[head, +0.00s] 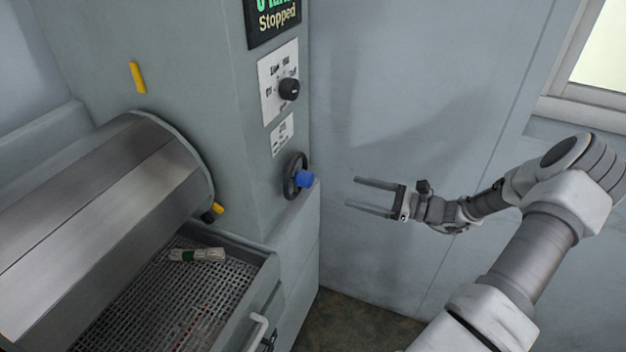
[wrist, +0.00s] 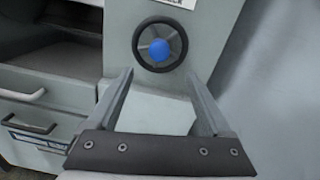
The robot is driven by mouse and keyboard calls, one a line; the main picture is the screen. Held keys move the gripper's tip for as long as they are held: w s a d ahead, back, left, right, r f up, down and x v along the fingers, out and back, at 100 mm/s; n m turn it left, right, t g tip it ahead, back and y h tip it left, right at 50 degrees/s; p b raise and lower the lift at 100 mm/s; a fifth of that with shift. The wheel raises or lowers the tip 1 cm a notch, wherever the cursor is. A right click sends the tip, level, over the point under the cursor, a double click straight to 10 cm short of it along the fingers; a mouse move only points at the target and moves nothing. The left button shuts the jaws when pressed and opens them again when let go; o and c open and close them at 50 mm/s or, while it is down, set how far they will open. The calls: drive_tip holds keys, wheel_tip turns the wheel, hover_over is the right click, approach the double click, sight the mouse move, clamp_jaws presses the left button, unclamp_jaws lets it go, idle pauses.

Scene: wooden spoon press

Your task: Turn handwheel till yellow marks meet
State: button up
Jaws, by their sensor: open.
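The black handwheel (head: 290,184) with a blue knob (head: 305,179) is on the machine's right-hand face. It also shows in the wrist view as a black-rimmed wheel (wrist: 137,48) with the blue knob (wrist: 159,50) in front of its middle. One yellow mark (head: 137,77) is on the machine body above the drum. Another yellow mark (head: 217,208) is low on the drum's end rim. The two marks are well apart. My gripper (head: 350,193) is open and empty, to the right of the handwheel and not touching it. Its fingers point toward the wheel.
The metal drum (head: 110,205) lies above a mesh tray (head: 150,300) holding a pale roll with a green band (head: 197,254). A selector knob (head: 289,89) and a "Stopped" display (head: 274,20) are above the wheel. A drawer handle (head: 256,333) juts out at the front.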

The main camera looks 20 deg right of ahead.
sight(312, 181)
drive_tip(key=x, duration=1.2)
drive_tip(key=shift+w+a, duration=0.2)
drive_tip(key=shift+w, duration=0.05)
clamp_jaws()
